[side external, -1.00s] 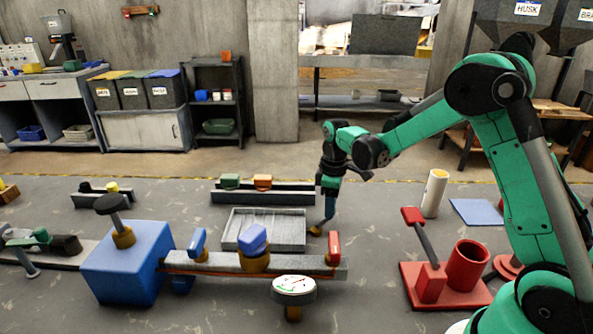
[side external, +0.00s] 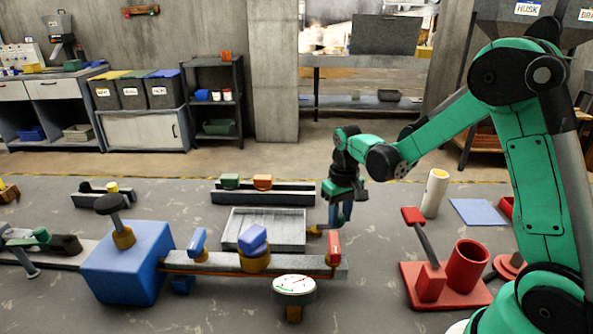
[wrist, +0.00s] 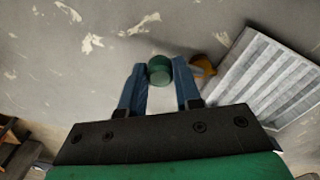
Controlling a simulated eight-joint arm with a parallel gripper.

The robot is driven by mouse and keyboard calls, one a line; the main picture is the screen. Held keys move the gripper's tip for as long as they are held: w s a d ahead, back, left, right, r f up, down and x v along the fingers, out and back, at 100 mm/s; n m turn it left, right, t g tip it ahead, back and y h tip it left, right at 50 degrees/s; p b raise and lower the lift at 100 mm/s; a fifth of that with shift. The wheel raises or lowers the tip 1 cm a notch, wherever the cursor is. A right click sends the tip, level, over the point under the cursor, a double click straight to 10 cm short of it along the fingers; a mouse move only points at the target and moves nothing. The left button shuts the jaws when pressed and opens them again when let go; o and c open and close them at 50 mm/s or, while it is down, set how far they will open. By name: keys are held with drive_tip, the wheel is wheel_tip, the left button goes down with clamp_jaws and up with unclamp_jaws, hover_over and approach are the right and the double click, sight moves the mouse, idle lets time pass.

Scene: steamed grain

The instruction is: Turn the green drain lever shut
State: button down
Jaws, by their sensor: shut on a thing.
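My gripper (side external: 340,222) points down at the right end of the grey ribbed tray (side external: 234,244). In the wrist view its two blue fingers (wrist: 159,68) are shut on a rounded green handle (wrist: 160,72), which I take to be the drain lever. An orange-brown fitting (wrist: 204,66) sits just right of the fingers, by the tray's edge (wrist: 243,45). The fitting also shows in the side view (side external: 316,232), left of the fingertips. The green handle cannot be made out there, and how far it is turned cannot be told.
A red handle (side external: 335,248) stands on the grey bar in front of my gripper. A blue box (side external: 128,262) and a round gauge (side external: 294,286) are nearer the camera. A red base with a cup (side external: 466,267) and a white cylinder (side external: 434,195) stand to the right.

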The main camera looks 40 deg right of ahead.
sight(340, 216)
drive_tip(key=shift+s+a+m, duration=0.15)
drive_tip(key=shift+m, duration=0.25)
drive_tip(key=c, duration=0.6)
unclamp_jaws()
drive_tip(key=shift+r, duration=2.85)
